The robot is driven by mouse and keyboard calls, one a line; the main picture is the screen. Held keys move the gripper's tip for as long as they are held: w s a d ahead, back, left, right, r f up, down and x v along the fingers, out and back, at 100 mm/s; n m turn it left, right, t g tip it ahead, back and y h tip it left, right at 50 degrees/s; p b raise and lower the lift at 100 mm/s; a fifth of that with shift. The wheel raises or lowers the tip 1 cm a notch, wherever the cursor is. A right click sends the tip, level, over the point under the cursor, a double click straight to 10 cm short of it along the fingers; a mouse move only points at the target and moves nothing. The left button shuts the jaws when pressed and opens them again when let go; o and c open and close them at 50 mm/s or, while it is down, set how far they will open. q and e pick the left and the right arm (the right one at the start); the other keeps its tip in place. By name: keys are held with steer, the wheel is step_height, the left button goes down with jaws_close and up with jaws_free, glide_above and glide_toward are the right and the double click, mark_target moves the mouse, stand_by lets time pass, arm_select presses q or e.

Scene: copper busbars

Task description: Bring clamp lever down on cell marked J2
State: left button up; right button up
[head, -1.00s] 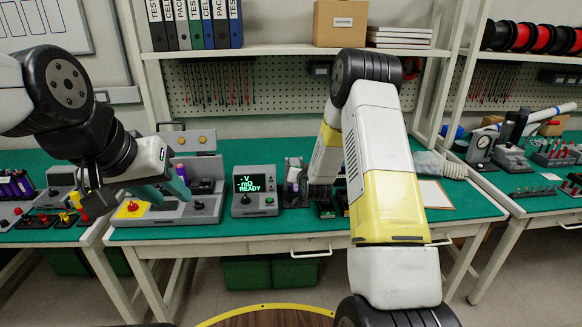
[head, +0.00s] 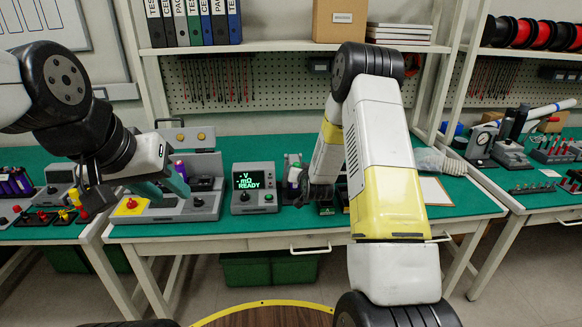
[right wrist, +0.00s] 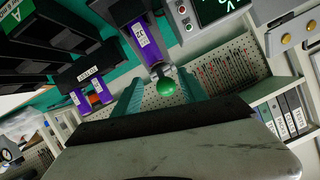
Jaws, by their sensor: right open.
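In the right wrist view, a lever with a round green knob (right wrist: 166,88) stands beside a purple cell (right wrist: 140,34) with a white label too small to read surely. My right gripper (right wrist: 163,96) is open, its teal fingers on either side of the knob; contact cannot be told. A purple cell (head: 181,169) shows behind the left fingers.
A meter reading READY (head: 248,181) stands between the grippers on the green bench. More purple cells (right wrist: 91,93) with labels sit in dark holders left of the knob in the right wrist view. A clipboard (head: 434,190) lies right of my right arm.

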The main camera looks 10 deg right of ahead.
steer(key=v, duration=0.6)
steer(key=shift+s, duration=0.3)
steer(key=s+a+r+n+g, duration=0.1)
steer(key=s+r+g, duration=0.1)
steer(key=s+r, duration=0.55)
steer(key=s+r+n+g, duration=0.15)
steer(key=s+r, duration=0.35)
steer(key=r, duration=0.5)
steer(key=s+r+g, duration=0.2)
steer(key=s, duration=1)
steer(key=s+a+r+g+y, duration=0.1)
steer(key=s+r+g, duration=0.1)
steer(key=s, duration=0.9)
steer(key=shift+s+r+n, duration=0.35)
steer(key=shift+r+n, duration=0.1)
steer(key=shift+r, duration=0.2)
